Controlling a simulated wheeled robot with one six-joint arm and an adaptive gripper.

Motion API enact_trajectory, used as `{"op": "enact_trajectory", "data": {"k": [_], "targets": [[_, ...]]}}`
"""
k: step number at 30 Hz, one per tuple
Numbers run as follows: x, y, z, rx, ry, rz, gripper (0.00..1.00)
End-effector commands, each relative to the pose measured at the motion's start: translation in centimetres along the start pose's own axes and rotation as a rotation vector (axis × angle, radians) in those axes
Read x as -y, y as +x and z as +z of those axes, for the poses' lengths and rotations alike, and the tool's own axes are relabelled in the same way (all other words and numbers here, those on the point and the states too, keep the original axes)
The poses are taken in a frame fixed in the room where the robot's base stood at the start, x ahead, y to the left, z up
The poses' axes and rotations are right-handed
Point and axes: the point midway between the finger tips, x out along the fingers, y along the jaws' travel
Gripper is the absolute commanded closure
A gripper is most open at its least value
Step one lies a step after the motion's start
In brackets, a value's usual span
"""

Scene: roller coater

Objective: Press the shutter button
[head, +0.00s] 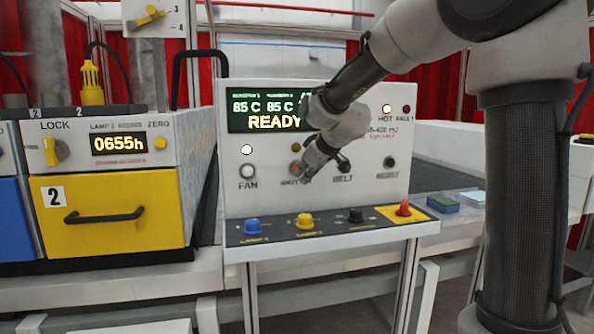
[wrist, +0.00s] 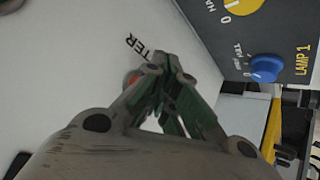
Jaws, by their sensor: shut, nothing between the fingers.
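The shutter button (head: 294,166) is a small reddish button on the upright white control panel (head: 232,202), largely hidden by my gripper in the head view. Its printed label below is partly covered. In the wrist view a sliver of the red-orange button (wrist: 130,78) shows beside my fingers, near the letters "TER". My gripper (head: 302,174) is shut and empty, its fingertips in front of the panel at the button. In the wrist view the closed fingertips (wrist: 165,58) overlap the button's edge. I cannot tell whether they touch it.
The FAN button (head: 247,171) is left of the shutter button; the BELT control (head: 344,164) is right. The green display (head: 262,112) above reads READY.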

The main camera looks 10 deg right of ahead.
Motion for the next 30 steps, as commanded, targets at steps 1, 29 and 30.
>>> {"op": "enact_trajectory", "data": {"k": [1,29,30], "targets": [[0.1,-0.1,0.1,0.000,0.000,0.000,1.00],[2.7,-3.6,2.7,0.000,0.000,-0.001,1.00],[2.7,-3.7,2.7,0.000,0.000,0.000,1.00]]}}
